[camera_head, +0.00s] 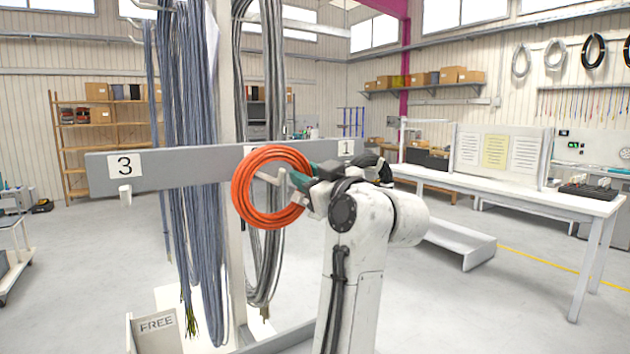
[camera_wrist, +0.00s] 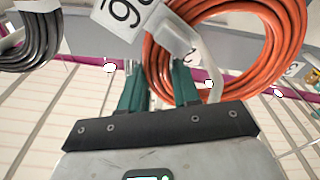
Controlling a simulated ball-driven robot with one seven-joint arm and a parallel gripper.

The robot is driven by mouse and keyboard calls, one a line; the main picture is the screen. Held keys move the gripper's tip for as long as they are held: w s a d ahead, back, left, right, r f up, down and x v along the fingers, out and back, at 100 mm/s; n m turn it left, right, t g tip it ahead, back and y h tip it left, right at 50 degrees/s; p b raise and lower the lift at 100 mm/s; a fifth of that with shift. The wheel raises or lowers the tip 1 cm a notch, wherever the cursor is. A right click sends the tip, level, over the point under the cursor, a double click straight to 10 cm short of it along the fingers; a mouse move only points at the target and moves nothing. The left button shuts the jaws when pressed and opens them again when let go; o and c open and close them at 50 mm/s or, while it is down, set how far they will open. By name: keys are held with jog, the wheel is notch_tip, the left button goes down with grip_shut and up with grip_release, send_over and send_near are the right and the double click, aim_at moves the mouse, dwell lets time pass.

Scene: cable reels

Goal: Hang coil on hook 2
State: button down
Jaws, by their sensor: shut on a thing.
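The orange coil (camera_head: 243,190) hangs upright in front of the grey rail (camera_head: 205,160), left of the "1" label. My gripper (camera_head: 300,181) reaches it from the right and is shut on its right side. The coil covers most of a white label on the rail behind it, so its number cannot be read. White hook parts (camera_head: 268,177) show through the coil's opening. In the wrist view the coil (camera_wrist: 288,40) is at upper right, beyond my teal fingers (camera_wrist: 158,85). A white bent bar (camera_wrist: 212,65) crosses it; whether the coil is around the hook I cannot tell.
Label "3" (camera_head: 125,165) with its hook (camera_head: 125,194) is at the rail's left end, label "1" (camera_head: 346,147) at the right. Long blue-grey cables (camera_head: 195,230) and a dark coil (camera_head: 272,80) hang close by. A white table (camera_head: 530,195) stands at right.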

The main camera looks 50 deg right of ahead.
jog(key=shift+w, duration=0.35)
jog(key=shift+w+d+f+b, duration=0.1)
jog(key=shift+w+f+b, duration=0.05)
jog(key=shift+f+b, duration=0.8)
jog(key=shift+f, duration=0.4)
jog(key=c, duration=0.7)
grip_release()
jog(key=shift+c, duration=0.2)
jog(key=shift+o, duration=0.4)
jog(key=shift+f, duration=0.1)
jog(key=o, duration=0.6)
jog(key=shift+c, duration=0.2)
